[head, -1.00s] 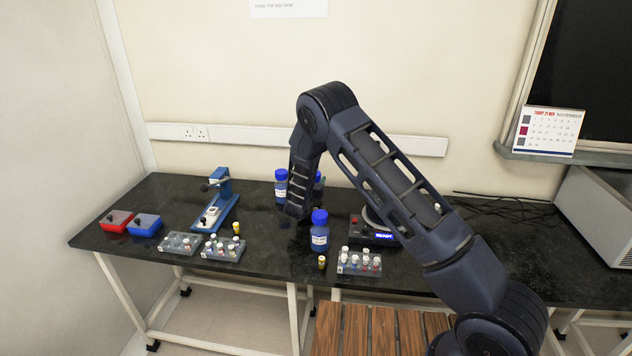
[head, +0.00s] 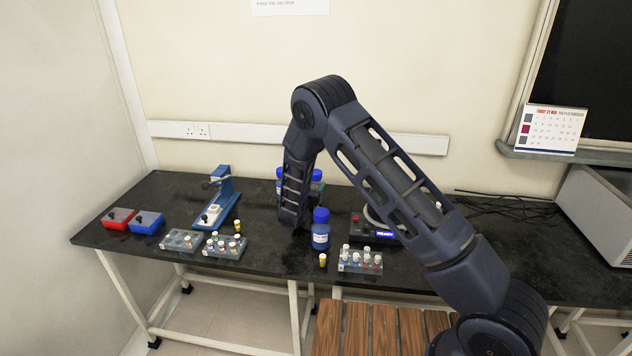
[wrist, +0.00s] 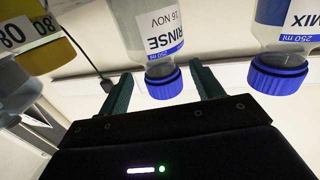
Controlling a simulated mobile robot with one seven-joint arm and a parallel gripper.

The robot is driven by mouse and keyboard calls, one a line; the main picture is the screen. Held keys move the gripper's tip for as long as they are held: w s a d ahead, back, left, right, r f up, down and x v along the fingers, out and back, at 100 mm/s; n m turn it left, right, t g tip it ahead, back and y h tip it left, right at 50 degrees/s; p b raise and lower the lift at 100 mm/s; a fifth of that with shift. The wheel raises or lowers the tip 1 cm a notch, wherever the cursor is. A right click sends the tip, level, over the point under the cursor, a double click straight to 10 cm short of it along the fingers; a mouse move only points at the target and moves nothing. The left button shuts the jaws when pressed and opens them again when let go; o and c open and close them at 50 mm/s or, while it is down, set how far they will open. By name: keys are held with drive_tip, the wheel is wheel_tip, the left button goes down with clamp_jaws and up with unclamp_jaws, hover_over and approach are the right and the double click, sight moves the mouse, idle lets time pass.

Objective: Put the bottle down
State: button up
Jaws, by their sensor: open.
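In the wrist view a clear bottle labelled RINSE (wrist: 150,30), with a blue cap, has its cap end between the two fingers of my open gripper (wrist: 162,82). Gaps show on both sides of the cap, wider on the right. A second blue-capped bottle marked MIX (wrist: 285,40) is to the right. In the head view my arm's lower end (head: 292,222) is over the bench, left of a blue-capped bottle (head: 320,230) standing upright. Two more blue-capped bottles (head: 317,182) are partly hidden behind my arm. I cannot tell which one is RINSE; the fingers are hidden there.
The dark bench (head: 275,255) holds vial racks (head: 360,262), a small yellow vial (head: 323,260), a device with a lit display (head: 385,234), a blue stand (head: 222,190), and red and blue boxes (head: 147,222). Bare bench lies left of my arm. A yellow item (wrist: 50,55) is at left in the wrist view.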

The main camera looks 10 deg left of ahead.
drive_tip(key=s, duration=0.3)
drive_tip(key=s+a, duration=0.1)
drive_tip(key=s, duration=0.1)
drive_tip(key=shift+s, duration=0.4)
drive_tip(key=w+d+r+g+y, duration=0.2)
drive_tip(key=w+d+r, duration=0.15)
drive_tip(key=r, duration=0.45)
drive_tip(key=w+d+r+g+y, duration=0.1)
drive_tip(key=w+d+r+y, duration=0.15)
drive_tip(key=d+r, duration=0.35)
drive_tip(key=s+d+r+n+g+y, duration=0.1)
drive_tip(key=s+d+r+g+y, duration=0.3)
drive_tip(key=d+r, duration=0.9)
drive_tip(key=s+d+r+n+g+h, duration=0.1)
drive_tip(key=s+d+r, duration=0.2)
drive_tip(key=s+d, duration=0.4)
drive_tip(key=s+d+r+n+g+h, duration=0.1)
drive_tip(key=s+d+r+g, duration=0.1)
drive_tip(key=s+d+r, duration=0.5)
drive_tip(key=s+d+f+g+h, duration=0.1)
drive_tip(key=s+d, duration=0.4)
drive_tip(key=s, duration=0.6)
drive_tip(key=s+d+f+g+h, duration=0.2)
drive_tip(key=s+d, duration=0.3)
drive_tip(key=s, duration=0.6)
drive_tip(key=shift+s+d+f+m, duration=0.35)
drive_tip(key=shift+d+f+m, duration=0.05)
drive_tip(key=shift+f, duration=0.45)
